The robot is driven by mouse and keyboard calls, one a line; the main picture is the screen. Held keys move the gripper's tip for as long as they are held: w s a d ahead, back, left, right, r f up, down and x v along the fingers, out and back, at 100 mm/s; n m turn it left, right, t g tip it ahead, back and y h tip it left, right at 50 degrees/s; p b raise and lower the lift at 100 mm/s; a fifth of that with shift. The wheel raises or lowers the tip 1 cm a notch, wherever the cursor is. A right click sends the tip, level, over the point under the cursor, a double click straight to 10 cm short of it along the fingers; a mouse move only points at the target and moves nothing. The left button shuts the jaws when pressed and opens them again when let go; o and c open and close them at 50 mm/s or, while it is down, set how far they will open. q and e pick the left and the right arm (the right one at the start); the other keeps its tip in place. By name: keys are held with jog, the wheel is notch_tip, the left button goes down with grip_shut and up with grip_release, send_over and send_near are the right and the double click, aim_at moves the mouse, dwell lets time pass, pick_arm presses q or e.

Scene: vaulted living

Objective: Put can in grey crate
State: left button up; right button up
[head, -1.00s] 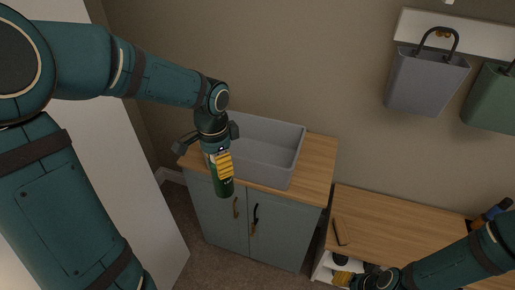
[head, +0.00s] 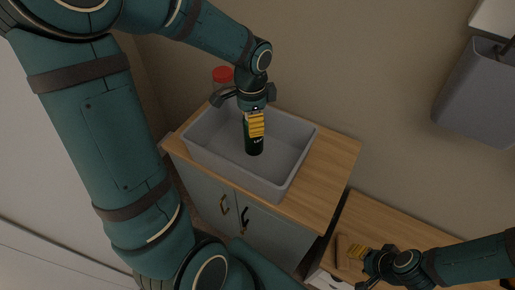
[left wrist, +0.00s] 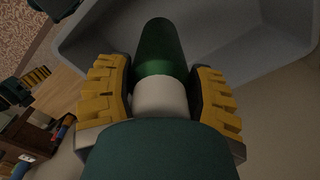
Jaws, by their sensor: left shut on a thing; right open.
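The can (head: 254,146) is dark green with a pale band near the fingers, and it hangs upright. My left gripper (head: 256,124) is shut on its upper part. In the left wrist view the can (left wrist: 162,50) sits between the yellow finger pads (left wrist: 160,95). The grey crate (head: 232,172) stands on a wooden cabinet top. The can appears within the crate's opening in the head view; whether its base touches the crate floor cannot be told. The crate wall also shows in the left wrist view (left wrist: 90,50). My right gripper (head: 358,254) is open, low on the right.
A red round thing (head: 222,74) shows behind the crate. The cabinet's wooden top (head: 328,175) is clear right of the crate. A lower wooden bench (head: 375,215) lies under my right arm. A grey bag (head: 478,95) hangs on the wall.

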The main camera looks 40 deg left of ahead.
aim_at(253, 143)
pick_arm(q)
notch_tip(253, 143, down, 6)
jog(key=shift+s+r+b, duration=0.1)
jog(key=shift+r+b, duration=0.05)
jog(key=shift+b, duration=0.4)
jog(key=shift+f+b, duration=0.45)
jog(key=shift+f, duration=1.3)
jog(key=shift+f, duration=0.15)
jog(key=o, duration=1.3)
